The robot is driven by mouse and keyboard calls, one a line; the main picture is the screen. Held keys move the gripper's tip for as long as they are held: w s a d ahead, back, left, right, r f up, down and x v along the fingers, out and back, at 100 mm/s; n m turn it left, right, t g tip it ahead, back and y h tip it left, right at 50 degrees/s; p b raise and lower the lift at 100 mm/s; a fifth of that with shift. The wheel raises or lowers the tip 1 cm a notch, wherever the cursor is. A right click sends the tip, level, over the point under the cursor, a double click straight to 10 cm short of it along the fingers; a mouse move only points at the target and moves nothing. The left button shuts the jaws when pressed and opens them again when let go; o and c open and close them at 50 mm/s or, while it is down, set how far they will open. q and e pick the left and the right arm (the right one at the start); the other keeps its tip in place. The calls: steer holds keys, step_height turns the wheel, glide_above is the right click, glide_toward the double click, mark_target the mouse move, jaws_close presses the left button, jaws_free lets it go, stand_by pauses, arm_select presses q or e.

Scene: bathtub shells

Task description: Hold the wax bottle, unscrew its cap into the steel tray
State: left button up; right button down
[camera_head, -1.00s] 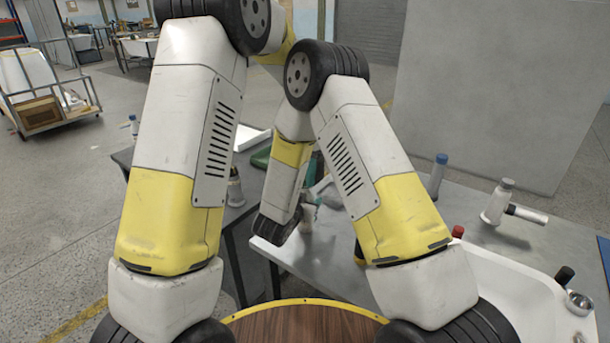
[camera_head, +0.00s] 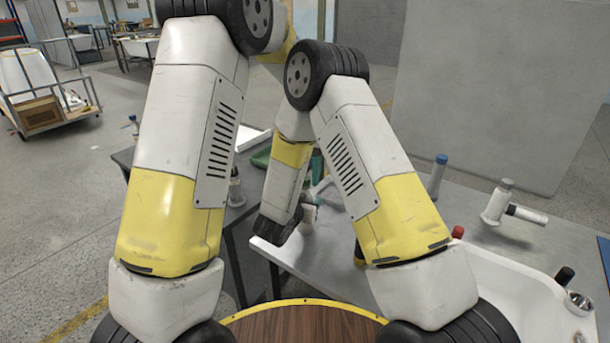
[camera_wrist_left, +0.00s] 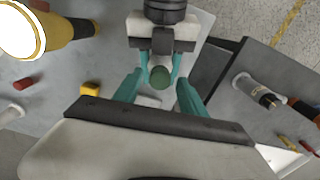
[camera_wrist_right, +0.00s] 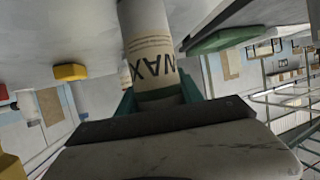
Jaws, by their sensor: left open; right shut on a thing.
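The wax bottle (camera_wrist_right: 152,50) is a pale bottle with dark WAX lettering, upside down in the right wrist view. My right gripper (camera_wrist_right: 165,98) is shut on it. The bottle's green cap (camera_wrist_left: 160,77) shows end-on in the left wrist view. My left gripper (camera_wrist_left: 161,80) is open, with its teal fingers on either side of the cap; I cannot tell whether they touch it. In the head view my own arms hide most of the grippers and bottle. I cannot make out the steel tray for certain.
A white tub shell (camera_head: 500,285) fills the right front. A blue-capped bottle (camera_head: 437,175), a grey-white pipe fitting (camera_head: 505,207) and a small steel bowl (camera_head: 580,302) stand around it. A green tray (camera_wrist_right: 228,38) and a yellow block (camera_wrist_right: 70,72) lie near the bottle.

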arm_select(q)
step_height(320, 180, up, 4)
steer(key=shift+r, duration=0.1)
steer(key=shift+c, duration=0.4)
step_height(320, 180, up, 3)
steer(key=m, duration=0.5)
steer(key=shift+m, duration=0.3)
step_height(320, 180, down, 8)
steer(key=shift+r, duration=0.1)
jaws_close()
steer(key=n, duration=0.6)
